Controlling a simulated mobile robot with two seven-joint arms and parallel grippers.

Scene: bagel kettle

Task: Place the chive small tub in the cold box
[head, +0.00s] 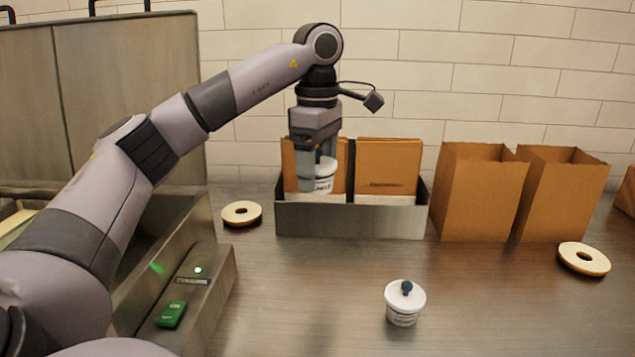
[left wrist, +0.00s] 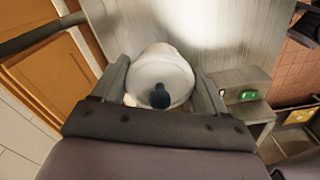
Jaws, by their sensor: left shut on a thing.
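My left gripper (head: 312,178) points down and is shut on a white small tub (head: 325,176) with a dark knob on its lid. The tub is held in front of the metal holder, above the counter. In the left wrist view the held tub (left wrist: 160,76) sits between both fingers. Its print is too small to read surely. A second, similar white tub (head: 403,316) stands upright on the counter at front centre; its label is also unreadable. A steel unit with a raised panel (head: 120,85) stands at left; I cannot tell whether it is the cold box. My right gripper is not in view.
A metal holder (head: 350,222) with folded brown bags stands behind the held tub. Two open paper bags (head: 467,200) (head: 555,205) stand at right. Bagel halves lie at left (head: 241,214) and right (head: 584,259). A green item (head: 171,314) rests on the steel ledge. The counter's middle is mostly clear.

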